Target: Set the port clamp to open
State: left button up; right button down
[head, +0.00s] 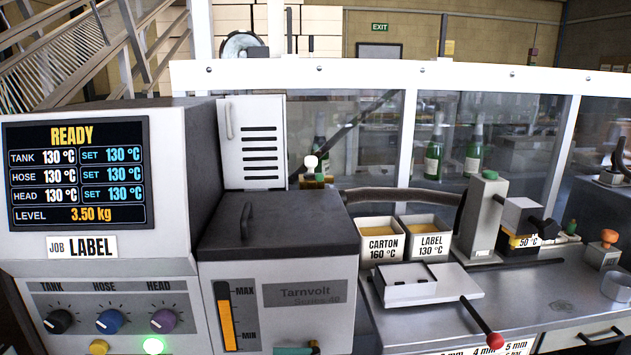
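No part in the head view carries a readable port clamp label, so I cannot tell for sure which one it is. A lever with a red ball knob (495,340) slants down to the right from a flat white plate (425,290) on the bench. A teal part (294,351) with a dark piece beside it shows at the bottom edge below the Tarnvolt tank unit (300,300), mostly cut off. Neither of my grippers is in view.
A control panel (76,172) reads READY. Knobs (108,321) sit below it. CARTON (383,252) and LABEL (432,247) bins stand behind the white plate. A grey upright device (483,215) and a dark hose (400,195) are behind. The bench (530,300) is partly clear.

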aim_at(318, 176)
jog(key=i+l+u, duration=0.1)
jog(key=l+u, duration=0.3)
jog(key=i+l+u, duration=0.1)
jog(key=l+u, duration=0.15)
jog(key=u, duration=0.15)
jog(key=l+u, duration=0.4)
jog(key=i+j, duration=0.05)
